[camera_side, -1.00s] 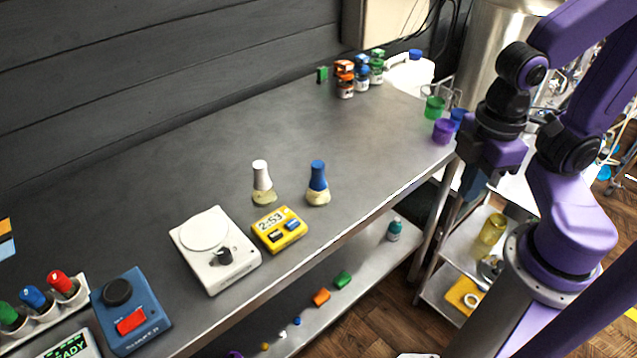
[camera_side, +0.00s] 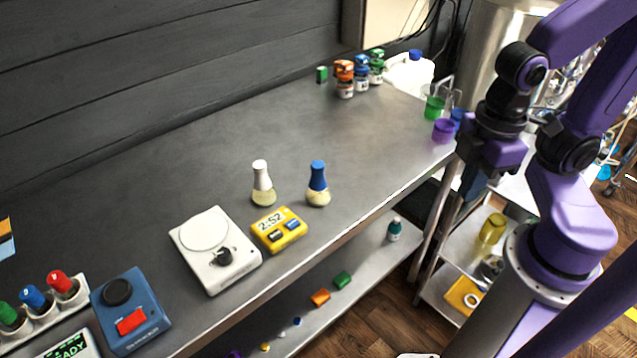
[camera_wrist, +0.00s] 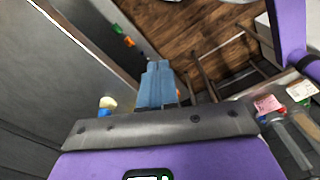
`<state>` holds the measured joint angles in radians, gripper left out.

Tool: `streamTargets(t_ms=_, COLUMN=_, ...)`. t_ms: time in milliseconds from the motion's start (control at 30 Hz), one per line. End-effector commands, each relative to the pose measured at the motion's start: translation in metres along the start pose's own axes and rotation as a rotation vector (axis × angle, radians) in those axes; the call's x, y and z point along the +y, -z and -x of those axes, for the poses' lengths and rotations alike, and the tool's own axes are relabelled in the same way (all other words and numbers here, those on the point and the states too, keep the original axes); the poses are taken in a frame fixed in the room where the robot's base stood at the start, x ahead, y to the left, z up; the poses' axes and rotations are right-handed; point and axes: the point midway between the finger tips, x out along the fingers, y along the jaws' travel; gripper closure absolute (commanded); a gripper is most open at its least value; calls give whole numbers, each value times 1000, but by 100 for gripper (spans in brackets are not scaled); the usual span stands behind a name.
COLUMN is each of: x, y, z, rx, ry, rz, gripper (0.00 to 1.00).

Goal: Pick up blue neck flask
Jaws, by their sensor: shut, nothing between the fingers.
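The blue neck flask (camera_side: 317,186) stands upright on the grey bench, with pale yellow liquid in its base. A white neck flask (camera_side: 262,185) stands to its left, apart from it. My gripper (camera_side: 466,190) is at the right, beyond the bench's front edge and well away from both flasks. In the wrist view its blue fingers (camera_wrist: 157,85) are together with nothing between them. A small blue and cream thing at the left of the wrist view looks like the blue neck flask (camera_wrist: 106,104), partly hidden by my gripper's body.
A yellow timer (camera_side: 279,230) and a white stirrer plate (camera_side: 215,249) sit in front of the flasks. Purple and green cups (camera_side: 443,131) stand at the bench's right end near my arm. Stacked jars (camera_side: 345,78) are at the back. The bench between is clear.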

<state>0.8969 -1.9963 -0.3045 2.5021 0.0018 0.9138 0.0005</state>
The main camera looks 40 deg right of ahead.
Motion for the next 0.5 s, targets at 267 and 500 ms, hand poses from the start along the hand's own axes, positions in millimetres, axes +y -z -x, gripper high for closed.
streamTargets(t_ms=267, x=0, y=0, z=0, rx=0, ry=0, rz=0, gripper=41)
streamTargets(t_ms=500, x=0, y=0, z=0, rx=0, ry=0, rz=0, gripper=41)
